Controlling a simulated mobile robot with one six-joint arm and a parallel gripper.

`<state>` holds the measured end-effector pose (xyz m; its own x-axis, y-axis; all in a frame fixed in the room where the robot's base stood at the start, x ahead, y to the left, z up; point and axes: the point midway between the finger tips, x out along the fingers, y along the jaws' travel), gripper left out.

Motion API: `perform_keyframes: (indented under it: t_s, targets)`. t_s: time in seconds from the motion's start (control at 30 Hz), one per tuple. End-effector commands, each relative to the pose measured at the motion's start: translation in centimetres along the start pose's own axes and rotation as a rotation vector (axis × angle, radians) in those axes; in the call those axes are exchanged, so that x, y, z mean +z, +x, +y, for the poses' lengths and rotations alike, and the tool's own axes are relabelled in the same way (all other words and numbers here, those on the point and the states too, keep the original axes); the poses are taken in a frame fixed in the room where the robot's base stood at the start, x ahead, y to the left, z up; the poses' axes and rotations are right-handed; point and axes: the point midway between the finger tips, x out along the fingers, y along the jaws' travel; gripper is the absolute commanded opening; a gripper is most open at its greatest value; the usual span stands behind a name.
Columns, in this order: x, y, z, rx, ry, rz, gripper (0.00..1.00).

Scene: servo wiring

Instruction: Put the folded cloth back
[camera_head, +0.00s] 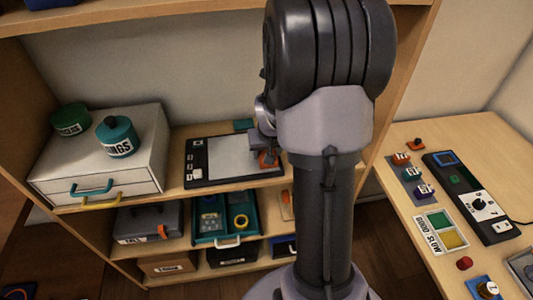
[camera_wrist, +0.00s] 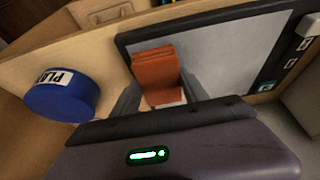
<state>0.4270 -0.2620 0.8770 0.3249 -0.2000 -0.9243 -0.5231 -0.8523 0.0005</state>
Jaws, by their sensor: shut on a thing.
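The folded cloth is a small orange stack of layers (camera_wrist: 155,72), seen between the two fingers of my gripper (camera_wrist: 160,98) in the wrist view. My gripper is shut on it. In the head view the cloth (camera_head: 267,159) shows as a small orange patch under my gripper (camera_head: 266,150), at the right end of a black-edged device with a grey panel (camera_head: 228,157). That panel (camera_wrist: 215,55) lies behind the cloth in the wrist view. I cannot tell whether the cloth touches the panel or the shelf. My arm hides the shelf to the right.
A blue round tin (camera_wrist: 62,94) stands close left of my gripper in the wrist view. A workbench (camera_head: 410,132) with switches and a control panel (camera_head: 470,195) is at right.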

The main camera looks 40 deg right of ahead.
Motion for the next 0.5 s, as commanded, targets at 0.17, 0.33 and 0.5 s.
perform_keyframes:
  t_s: [0.17,0.33,0.5]
  targets:
    - [0.01,-0.01,-0.02,0.0,0.0,0.0,0.67]
    - [0.0,-0.02,-0.02,0.0,-0.001,0.0,0.74]
    - [-0.08,-0.21,-0.02,0.0,-0.001,0.0,0.74]
